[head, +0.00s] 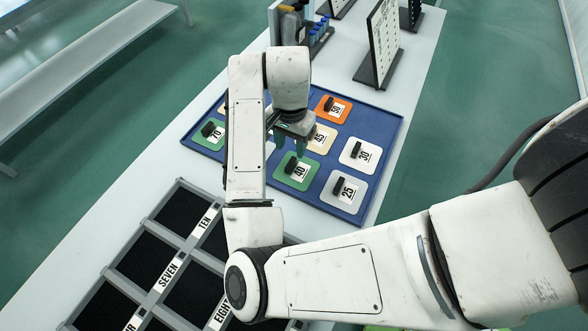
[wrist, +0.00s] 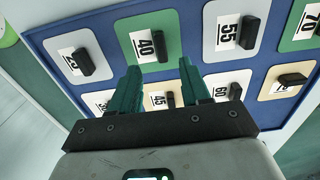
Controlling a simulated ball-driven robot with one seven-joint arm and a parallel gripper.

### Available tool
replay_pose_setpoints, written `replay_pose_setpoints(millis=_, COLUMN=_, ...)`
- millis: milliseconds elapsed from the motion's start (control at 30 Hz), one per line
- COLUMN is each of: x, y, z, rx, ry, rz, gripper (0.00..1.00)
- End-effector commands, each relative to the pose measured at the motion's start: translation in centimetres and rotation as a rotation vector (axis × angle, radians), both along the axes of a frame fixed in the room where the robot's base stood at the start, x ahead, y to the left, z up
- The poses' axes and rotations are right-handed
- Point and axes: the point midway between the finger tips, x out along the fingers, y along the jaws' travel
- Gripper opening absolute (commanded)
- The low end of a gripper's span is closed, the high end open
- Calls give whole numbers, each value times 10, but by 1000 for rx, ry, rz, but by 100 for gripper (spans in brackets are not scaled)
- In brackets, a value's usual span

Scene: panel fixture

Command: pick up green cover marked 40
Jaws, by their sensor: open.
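The green cover marked 40 (head: 285,177) lies on the blue board (head: 385,178), with a black block handle on it. In the wrist view the same green cover (wrist: 125,33) is at the top centre, its handle just beyond the fingertips. My gripper (head: 290,147) hangs over the board near this cover. In the wrist view my gripper (wrist: 158,67) has its two green fingers apart with nothing between them. The fingertips appear short of the handle; their height above it is hard to tell.
Other covers surround it: white 25 (head: 333,203), white 30 (head: 348,160), cream 45 (head: 326,132), orange 50 (head: 325,115) and green 70 (head: 200,140). A grey frame with labelled dark compartments (head: 143,257) stands in front. An upright panel (head: 383,45) and a bottle rack stand behind.

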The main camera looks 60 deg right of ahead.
Motion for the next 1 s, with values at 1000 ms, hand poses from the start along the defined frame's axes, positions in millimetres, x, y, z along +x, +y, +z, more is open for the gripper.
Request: replay_pose_setpoints(millis=1000, x=2, y=0, z=-73, rx=2, ry=0, rz=1, gripper=40)
